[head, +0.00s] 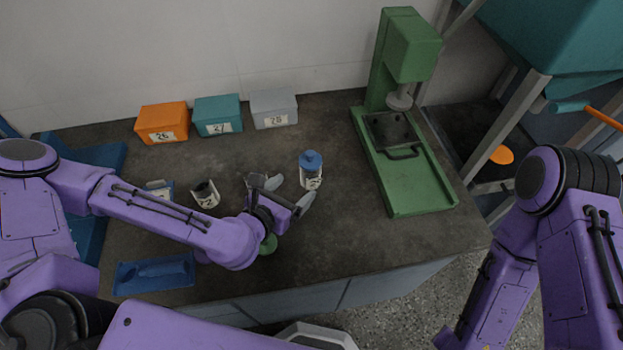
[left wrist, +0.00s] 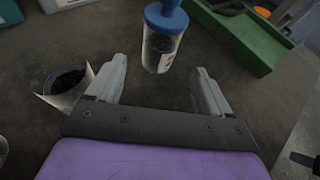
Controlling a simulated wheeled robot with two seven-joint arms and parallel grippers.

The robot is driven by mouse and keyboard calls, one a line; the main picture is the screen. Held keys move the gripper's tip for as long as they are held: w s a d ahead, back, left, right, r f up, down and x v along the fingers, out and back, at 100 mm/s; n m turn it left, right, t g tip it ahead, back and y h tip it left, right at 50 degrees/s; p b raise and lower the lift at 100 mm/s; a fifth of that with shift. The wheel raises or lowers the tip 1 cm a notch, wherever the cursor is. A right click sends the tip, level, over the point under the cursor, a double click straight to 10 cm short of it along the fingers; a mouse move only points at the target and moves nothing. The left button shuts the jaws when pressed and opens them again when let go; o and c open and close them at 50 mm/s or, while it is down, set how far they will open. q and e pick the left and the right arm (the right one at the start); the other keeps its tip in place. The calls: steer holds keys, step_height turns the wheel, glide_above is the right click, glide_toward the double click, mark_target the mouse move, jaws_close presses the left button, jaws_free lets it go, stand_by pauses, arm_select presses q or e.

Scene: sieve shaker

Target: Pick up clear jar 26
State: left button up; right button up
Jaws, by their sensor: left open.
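A clear jar (head: 311,181) with a blue lid and a white number label stands upright on the dark bench. The label is too small to read for sure. My left gripper (head: 294,190) is open and empty, just left of and in front of this jar. In the left wrist view the jar (left wrist: 161,52) stands beyond the fingertips, roughly centred between the two fingers and apart from them. My right arm shows at the right, but its gripper is out of frame.
An open cup of dark grains (head: 205,194) stands left of the gripper; another labelled container (head: 158,186) is partly behind my arm. A green press (head: 412,178) stands right of the jar. Orange (head: 162,122), teal (head: 218,115) and grey (head: 273,108) boxes line the wall. A blue tray (head: 153,275) lies front left.

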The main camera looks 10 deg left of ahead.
mark_target(306, 179)
arm_select(q)
steer(key=w+f+b, duration=0.1)
steer(key=b, duration=0.2)
steer(key=w+d+f+b, duration=0.1)
steer(key=b, duration=0.2)
steer(key=shift+w+f, duration=0.15)
steer(key=shift+w+d+r+p, duration=0.15)
steer(key=shift+w+r+p, duration=0.1)
steer(key=shift+w+p, duration=0.5)
steer(key=p+x, duration=0.1)
steer(key=x, duration=0.5)
steer(key=shift+s+p, duration=0.1)
steer(key=shift+p, duration=0.3)
steer(key=shift+w+f, duration=0.2)
steer(key=shift+w, duration=0.05)
steer(key=shift+s, duration=0.1)
steer(key=c, duration=1)
steer(key=shift+c, duration=0.6)
steer(key=shift+r, duration=0.15)
